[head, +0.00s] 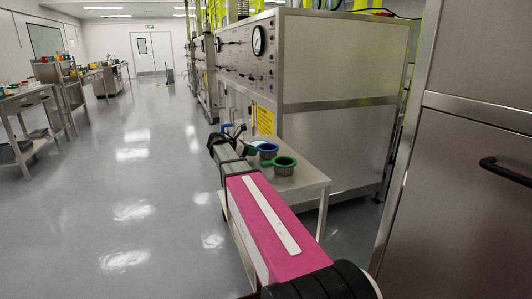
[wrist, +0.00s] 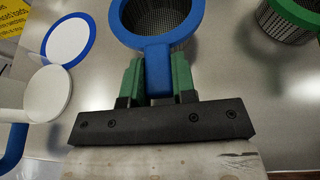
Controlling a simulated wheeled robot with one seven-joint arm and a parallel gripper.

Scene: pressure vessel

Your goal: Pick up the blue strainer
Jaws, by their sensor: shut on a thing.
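The blue strainer has a blue rim, a blue handle and a dark mesh basket. In the wrist view the strainer (wrist: 155,85) is at the top centre, its rim partly cut off by the frame edge. My gripper (wrist: 158,78) has its green fingers on both sides of the handle, shut on it. In the head view the blue strainer (head: 268,147) shows at the side table, beside the end of my arm, which partly hides the area. I cannot tell whether the basket touches the tabletop.
A green-rimmed strainer (head: 284,165) is close by on the steel side table (head: 305,180); it also shows in the wrist view (wrist: 290,20). A blue-rimmed white disc (wrist: 68,40) and a white round piece (wrist: 48,94) lie left. A cabinet with gauges (head: 258,42) stands behind the table.

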